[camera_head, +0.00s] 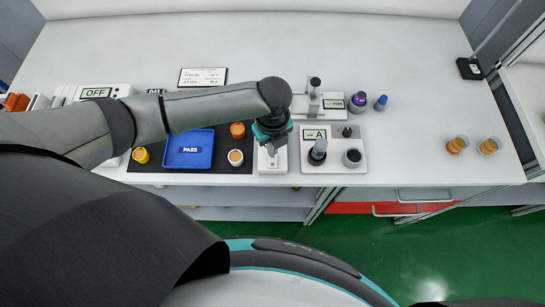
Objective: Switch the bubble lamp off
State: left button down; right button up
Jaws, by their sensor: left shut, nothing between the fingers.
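I cannot tell for certain which thing is the bubble lamp. A white device (122,90) at the back left bears a display (97,92) reading OFF, partly behind my left arm. A small white box (272,165) stands near the table's front edge. My left gripper (271,150) is shut and empty, pointing down over this box. It hides the middle of the box, and I cannot tell whether it touches it. My right gripper is not in view.
A blue PASS tray (188,163) and an orange-rimmed cup (235,157) lie left of the gripper. A meter unit marked A (334,165) stands close on the right. Amber jars (458,145) stand far right. The table's right middle is clear.

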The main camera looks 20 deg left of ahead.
pick_arm(q)
jog(key=shift+f+b, duration=0.6)
jog(key=shift+f, duration=0.35)
dwell(0.6)
jog(key=shift+r, duration=0.1)
notch_tip(320, 180, up, 7)
jog(key=p, duration=0.7)
jog(key=shift+p, duration=0.4)
